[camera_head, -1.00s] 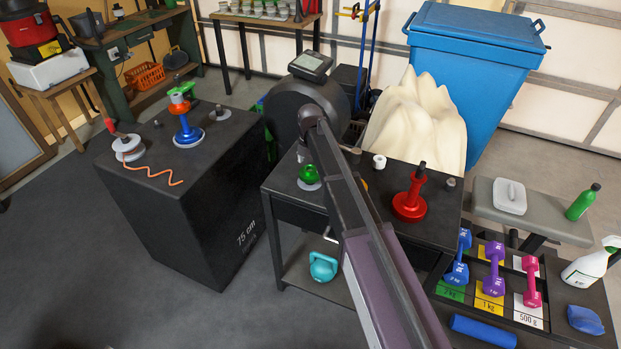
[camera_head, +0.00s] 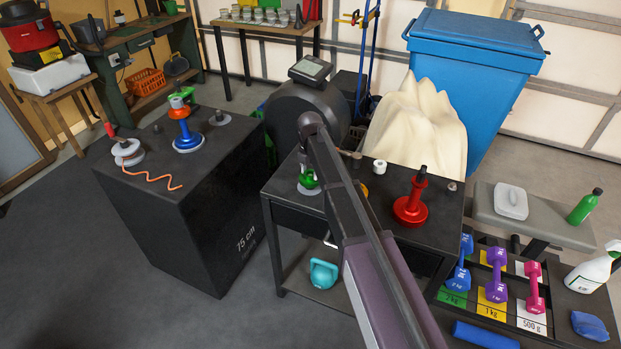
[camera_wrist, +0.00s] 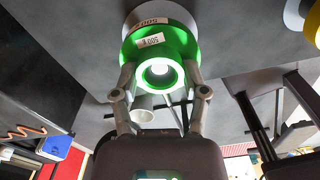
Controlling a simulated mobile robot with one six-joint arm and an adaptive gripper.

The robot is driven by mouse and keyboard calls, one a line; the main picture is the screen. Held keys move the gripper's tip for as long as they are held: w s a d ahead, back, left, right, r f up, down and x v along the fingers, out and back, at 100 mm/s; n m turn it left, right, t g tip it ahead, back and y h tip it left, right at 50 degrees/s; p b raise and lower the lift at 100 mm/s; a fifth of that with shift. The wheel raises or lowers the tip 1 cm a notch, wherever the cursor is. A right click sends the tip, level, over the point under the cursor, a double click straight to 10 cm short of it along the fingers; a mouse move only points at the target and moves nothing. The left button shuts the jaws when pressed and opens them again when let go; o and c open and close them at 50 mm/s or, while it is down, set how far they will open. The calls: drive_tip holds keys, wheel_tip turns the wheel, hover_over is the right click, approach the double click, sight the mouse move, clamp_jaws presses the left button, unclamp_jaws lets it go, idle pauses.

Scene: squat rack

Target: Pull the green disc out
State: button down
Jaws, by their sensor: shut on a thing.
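The green disc (camera_wrist: 160,45), with a white 500 g label, fills the top middle of the wrist view. My gripper (camera_wrist: 159,76) has one finger on each side of the disc's narrower green part and is shut on it. A pale round base (camera_wrist: 160,13) shows beyond the disc; I cannot tell if they touch. In the head view the green disc (camera_head: 307,180) is at the left end of the small black table, above a pale round base (camera_head: 311,190). My arm partly hides it, and most of my gripper is hidden there.
A red stand (camera_head: 411,207) and a white cup-like piece (camera_head: 380,167) are on the same black table (camera_head: 350,222). A large black box (camera_head: 185,215) at the left bears a blue stand (camera_head: 187,139) and an orange wire (camera_head: 153,177). Dumbbells (camera_head: 495,275) lie at the right.

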drive_tip(key=shift+r+p, duration=0.65)
drive_tip(key=shift+p, duration=0.05)
idle(1.2)
drive_tip(key=shift+r+p, duration=1.6)
